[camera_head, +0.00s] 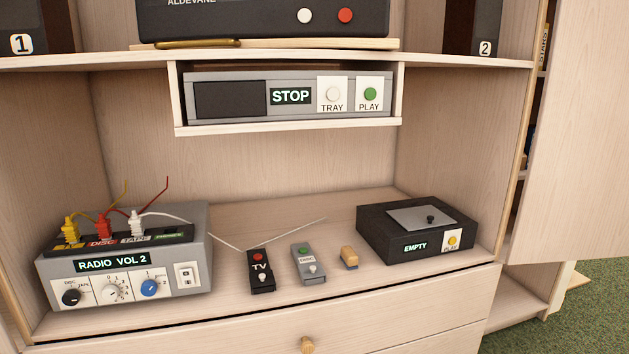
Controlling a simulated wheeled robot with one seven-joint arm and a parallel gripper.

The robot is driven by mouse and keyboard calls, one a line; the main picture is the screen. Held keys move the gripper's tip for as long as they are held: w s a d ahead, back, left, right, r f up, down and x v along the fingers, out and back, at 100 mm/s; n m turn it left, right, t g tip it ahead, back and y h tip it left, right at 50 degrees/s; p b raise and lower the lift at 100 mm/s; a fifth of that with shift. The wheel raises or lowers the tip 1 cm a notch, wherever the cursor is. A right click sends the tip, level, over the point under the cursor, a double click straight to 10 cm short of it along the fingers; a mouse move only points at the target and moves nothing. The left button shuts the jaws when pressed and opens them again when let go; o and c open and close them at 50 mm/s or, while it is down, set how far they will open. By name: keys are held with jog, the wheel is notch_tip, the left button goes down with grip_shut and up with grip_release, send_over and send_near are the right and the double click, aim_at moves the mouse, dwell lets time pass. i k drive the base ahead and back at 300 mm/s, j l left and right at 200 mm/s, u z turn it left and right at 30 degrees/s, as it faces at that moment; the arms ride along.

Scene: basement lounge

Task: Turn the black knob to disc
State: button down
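The black knob (71,297) is at the left end of the front of a grey amplifier box (198,250), on a small white panel. Small lettering around the knob is hard to read, and I cannot tell exactly where it points. The box's display (111,263) reads "RADIO VOL 2". A white knob (111,293) with a number scale and a blue knob (149,288) sit to its right, then a white switch (186,276). My gripper is not in view.
Yellow (69,229), red (104,227) and white (138,223) plugs with cables stand on the amplifier. Two remotes (261,271) (308,264) and a black player (372,235) reading "EMPTY" lie right. A disc player (230,99) reading "STOP" hangs above. A drawer knob (307,345) protrudes below.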

aim_at(72, 297)
jog(key=u, duration=1.75)
jog(key=i+j+u, duration=0.15)
jog(key=j, duration=0.25)
jog(key=i+j+u, duration=0.15)
jog(key=j, duration=0.25)
jog(key=i+j+u, duration=0.15)
jog(key=i+j, duration=0.2)
